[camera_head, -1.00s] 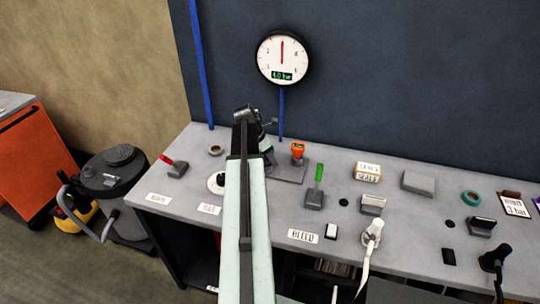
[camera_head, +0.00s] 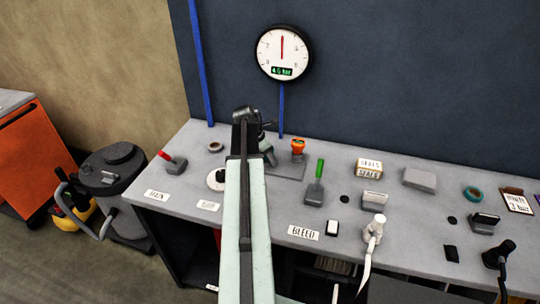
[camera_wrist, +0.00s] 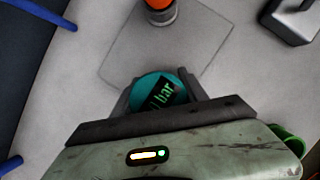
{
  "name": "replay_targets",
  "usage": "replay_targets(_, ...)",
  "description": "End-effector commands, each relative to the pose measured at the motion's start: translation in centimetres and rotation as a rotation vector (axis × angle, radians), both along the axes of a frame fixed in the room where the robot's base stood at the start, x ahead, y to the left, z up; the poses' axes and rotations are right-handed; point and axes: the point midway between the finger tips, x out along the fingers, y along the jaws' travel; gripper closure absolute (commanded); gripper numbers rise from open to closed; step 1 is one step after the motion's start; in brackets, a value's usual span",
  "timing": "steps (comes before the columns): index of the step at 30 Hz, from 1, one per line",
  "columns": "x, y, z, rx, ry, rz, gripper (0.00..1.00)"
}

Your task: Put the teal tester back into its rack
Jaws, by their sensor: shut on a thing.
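The teal tester (camera_wrist: 158,90) shows in the wrist view as a round teal top with a dark display reading "bar" in green. My gripper (camera_wrist: 158,98) is shut on it, with a dark finger on each side. The tester's lower part is hidden beneath its top. It is over or at the near edge of a flat grey plate (camera_wrist: 185,48) on the bench; I cannot tell its height. In the head view my arm hides most of the gripper, and I cannot make out the tester clearly. No rack is clearly identifiable.
An orange-topped device (camera_head: 298,147) stands upright on the plate, close beyond the tester. A green lever (camera_head: 318,174) is to its right and a red lever (camera_head: 171,160) is at the bench's left. A wall gauge (camera_head: 284,52) hangs behind. Bench (camera_head: 265,212) space is limited nearby.

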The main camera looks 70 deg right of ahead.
Motion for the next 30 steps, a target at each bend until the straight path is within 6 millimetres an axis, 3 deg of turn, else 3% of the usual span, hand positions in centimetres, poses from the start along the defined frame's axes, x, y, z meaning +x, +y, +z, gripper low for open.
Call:
replay_targets(7,0.0,0.0,-0.2,0.000,0.000,0.000,0.94)
replay_targets(8,0.0,0.0,-0.2,0.000,0.000,0.000,0.44)
replay_targets(10,0.0,0.0,-0.2,0.000,0.000,0.000,0.24)
replay_targets(22,0.1,0.1,0.3,0.000,0.000,0.000,0.24)
replay_targets(30,1.0,1.2,4.4,0.000,0.000,0.001,0.24)
